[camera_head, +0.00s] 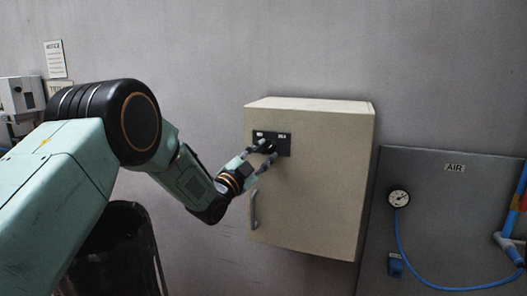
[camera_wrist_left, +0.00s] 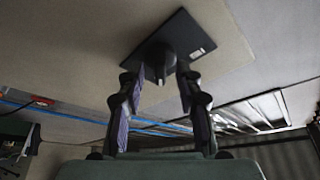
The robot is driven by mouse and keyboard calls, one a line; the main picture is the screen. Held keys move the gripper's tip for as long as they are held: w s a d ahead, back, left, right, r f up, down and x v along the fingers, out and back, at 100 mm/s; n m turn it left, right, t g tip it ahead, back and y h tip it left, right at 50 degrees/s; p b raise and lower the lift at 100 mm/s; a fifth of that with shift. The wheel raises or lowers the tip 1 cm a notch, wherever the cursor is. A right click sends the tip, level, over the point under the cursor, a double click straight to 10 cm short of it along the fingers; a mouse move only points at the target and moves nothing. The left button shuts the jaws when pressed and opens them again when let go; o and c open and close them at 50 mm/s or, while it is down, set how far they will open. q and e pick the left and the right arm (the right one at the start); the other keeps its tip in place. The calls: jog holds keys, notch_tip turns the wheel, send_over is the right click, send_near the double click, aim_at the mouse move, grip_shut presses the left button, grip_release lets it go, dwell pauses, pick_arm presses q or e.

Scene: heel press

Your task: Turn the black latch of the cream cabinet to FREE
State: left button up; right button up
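The cream cabinet (camera_head: 315,190) is mounted on the grey wall, with its door shut. The black latch sits on a dark plate (camera_head: 284,144) near the top left of the door, with two small pale labels too small to read. In the left wrist view the latch knob (camera_wrist_left: 159,66) stands out from its plate (camera_wrist_left: 180,37). My left gripper (camera_head: 262,156) is at the latch. Its two fingers are apart in the left wrist view (camera_wrist_left: 160,88), one on each side of the knob's end, with gaps showing. My right gripper is out of view.
A vertical handle (camera_head: 254,209) sits below the latch on the door. To the right is a grey AIR panel (camera_head: 440,240) with a gauge (camera_head: 398,198) and blue hose (camera_head: 415,275). A dark bin (camera_head: 130,235) stands below my left arm.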

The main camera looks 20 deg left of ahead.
pick_arm(q)
jog(key=shift+d, duration=0.15)
jog(key=shift+w+a, duration=0.1)
jog(key=shift+a, duration=0.2)
jog(key=shift+c, duration=0.7)
jog(key=shift+d, duration=0.25)
grip_shut()
jog(key=shift+a, duration=0.1)
